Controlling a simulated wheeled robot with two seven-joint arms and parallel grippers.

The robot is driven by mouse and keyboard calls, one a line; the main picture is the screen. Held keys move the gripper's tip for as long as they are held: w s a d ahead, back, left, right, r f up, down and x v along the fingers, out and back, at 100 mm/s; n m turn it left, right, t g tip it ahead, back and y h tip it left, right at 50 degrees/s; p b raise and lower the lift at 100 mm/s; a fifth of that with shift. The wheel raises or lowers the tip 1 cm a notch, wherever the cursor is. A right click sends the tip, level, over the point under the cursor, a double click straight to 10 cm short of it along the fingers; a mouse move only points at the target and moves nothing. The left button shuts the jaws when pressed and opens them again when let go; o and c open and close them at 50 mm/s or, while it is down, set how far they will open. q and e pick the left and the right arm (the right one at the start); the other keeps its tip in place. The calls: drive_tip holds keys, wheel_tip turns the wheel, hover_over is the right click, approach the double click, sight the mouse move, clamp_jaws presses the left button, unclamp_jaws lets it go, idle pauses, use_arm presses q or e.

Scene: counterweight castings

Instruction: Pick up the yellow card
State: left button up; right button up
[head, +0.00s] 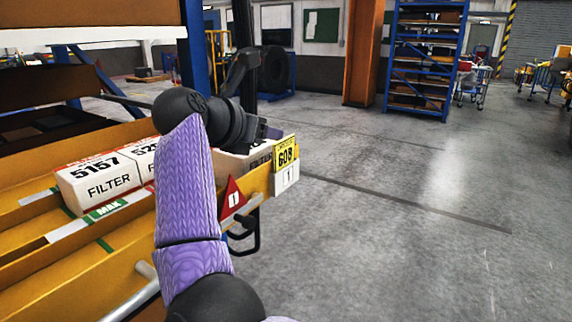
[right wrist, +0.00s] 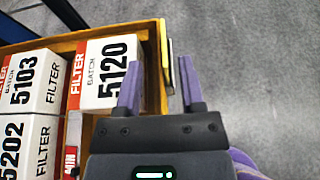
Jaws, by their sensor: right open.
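The yellow card (head: 285,153), with dark lettering, stands upright at the right end of the orange shelf tray, above a white card (head: 286,178) marked 1. In the right wrist view, a thin card edge (right wrist: 170,66) shows end-on beside the tray's edge. My right gripper (head: 270,132) is open, its fingertips just left of and level with the card's upper part in the head view. In the right wrist view my gripper (right wrist: 158,68) has its two purple fingers apart, with the tray edge and card between them. Contact cannot be told. My left gripper is not in view.
White filter boxes (head: 98,184) stand in the orange tray (head: 75,265); the box marked 5120 (right wrist: 104,72) is close left of my fingers. A red triangular tag (head: 232,197) hangs on the tray front. The floor to the right is clear. A blue rack (head: 424,60) stands far back.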

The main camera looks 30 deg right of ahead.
sight(277, 142)
drive_tip(key=d+f, duration=0.1)
drive_tip(key=w+d+f+b, duration=0.1)
drive_tip(key=d, duration=0.1)
drive_tip(key=shift+f, duration=0.25)
drive_tip(key=shift+d, duration=0.3)
clamp_jaws()
idle(0.8)
